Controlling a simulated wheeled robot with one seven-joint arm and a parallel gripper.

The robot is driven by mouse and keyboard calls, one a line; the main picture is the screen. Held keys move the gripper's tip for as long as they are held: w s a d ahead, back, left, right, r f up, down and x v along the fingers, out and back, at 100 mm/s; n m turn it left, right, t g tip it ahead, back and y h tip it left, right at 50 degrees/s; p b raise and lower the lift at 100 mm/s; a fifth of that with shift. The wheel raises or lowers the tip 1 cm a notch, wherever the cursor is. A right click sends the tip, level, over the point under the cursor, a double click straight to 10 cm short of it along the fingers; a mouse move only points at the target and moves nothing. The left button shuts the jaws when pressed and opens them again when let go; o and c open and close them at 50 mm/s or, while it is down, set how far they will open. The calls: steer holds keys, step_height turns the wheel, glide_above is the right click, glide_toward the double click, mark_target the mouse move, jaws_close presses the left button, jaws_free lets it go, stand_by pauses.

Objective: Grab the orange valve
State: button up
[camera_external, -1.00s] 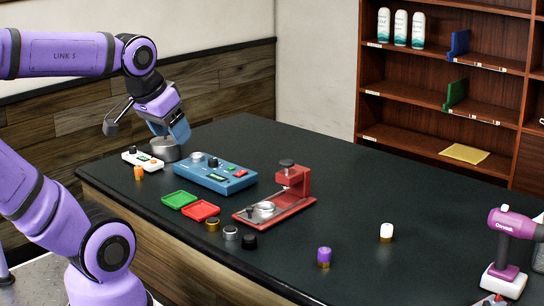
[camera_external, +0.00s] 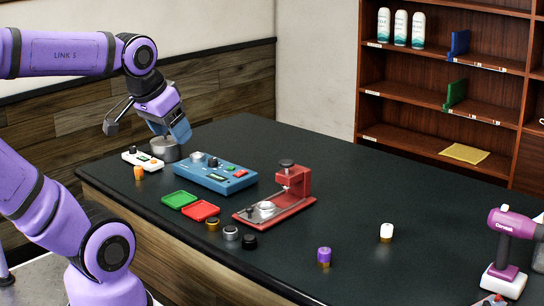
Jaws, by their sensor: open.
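The small orange valve (camera_external: 138,173) stands upright near the left edge of the dark table, in front of a white device with buttons (camera_external: 137,155). My gripper (camera_external: 172,138) is at the far left of the table, above and behind the orange valve and apart from it. It points down over a grey metal round pot-like part (camera_external: 165,150). The jaws are open, though the fingertips are small and partly hidden here. A purple valve (camera_external: 324,256) and a white valve (camera_external: 386,232) stand apart at the front right.
Several small round caps (camera_external: 231,233) lie in front. A purple drill (camera_external: 505,240) stands at the right. The table's back right is clear.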

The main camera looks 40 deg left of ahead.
steer(key=w+a+r+m+g+y, duration=0.15)
steer(key=w+a+m, duration=0.25)
steer(key=w+a, duration=0.55)
steer(key=w+a+m+y, duration=0.25)
steer(key=w+a, duration=0.45)
steer(key=w, duration=0.5)
steer(key=m+g, duration=0.4)
steer(key=m, duration=0.8)
glide_above(133, 167)
steer(key=d, duration=0.4)
step_height(133, 167, down, 28)
steer(key=shift+n, duration=0.25)
steer(key=x, duration=1)
steer(key=shift+w+a, duration=0.1)
steer(key=shift+a, duration=0.15)
steer(key=shift+c, duration=0.5)
steer(key=c, duration=1)
